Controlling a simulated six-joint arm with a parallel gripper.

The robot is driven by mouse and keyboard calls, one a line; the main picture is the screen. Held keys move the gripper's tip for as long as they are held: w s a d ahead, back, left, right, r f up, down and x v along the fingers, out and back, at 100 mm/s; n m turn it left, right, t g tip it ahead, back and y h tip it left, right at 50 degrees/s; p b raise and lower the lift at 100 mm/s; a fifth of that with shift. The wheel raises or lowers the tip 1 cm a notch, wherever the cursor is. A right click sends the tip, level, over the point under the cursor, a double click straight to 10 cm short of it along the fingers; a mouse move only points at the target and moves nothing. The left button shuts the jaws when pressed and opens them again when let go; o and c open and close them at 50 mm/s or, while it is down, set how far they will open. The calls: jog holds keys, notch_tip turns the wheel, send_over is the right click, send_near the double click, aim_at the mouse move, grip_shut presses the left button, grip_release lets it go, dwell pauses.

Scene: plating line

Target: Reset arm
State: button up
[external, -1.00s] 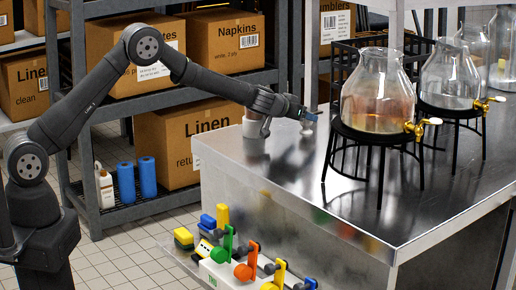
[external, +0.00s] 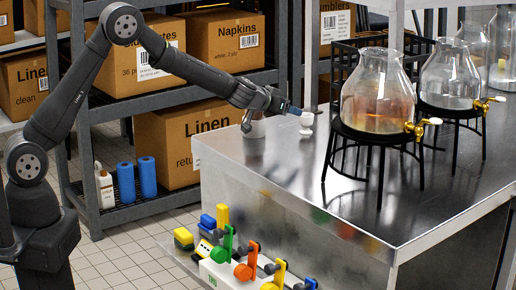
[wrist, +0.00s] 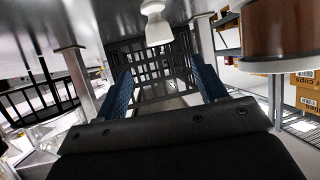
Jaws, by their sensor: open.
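My gripper (external: 291,109) is open over the far left part of the steel counter (external: 300,180) in the external view. Its two blue fingers stand apart in the wrist view (wrist: 164,88), with nothing between them. A small white stemmed cup (external: 306,121) stands on the counter just right of the fingertips, and I cannot tell if they touch it. It also shows at the top of the wrist view (wrist: 156,24), beyond the fingers.
Glass dispensers (external: 376,92) with gold taps stand on black wire stands to the right. Coloured valve handles (external: 243,270) line the counter's front. Shelves with cardboard boxes (external: 235,45) are behind. The counter's front middle is clear.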

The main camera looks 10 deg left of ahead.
aim_at(306, 124)
jog(key=shift+w, duration=0.1)
jog(key=x, duration=1.2)
jog(key=shift+f, duration=0.15)
dwell(0.4)
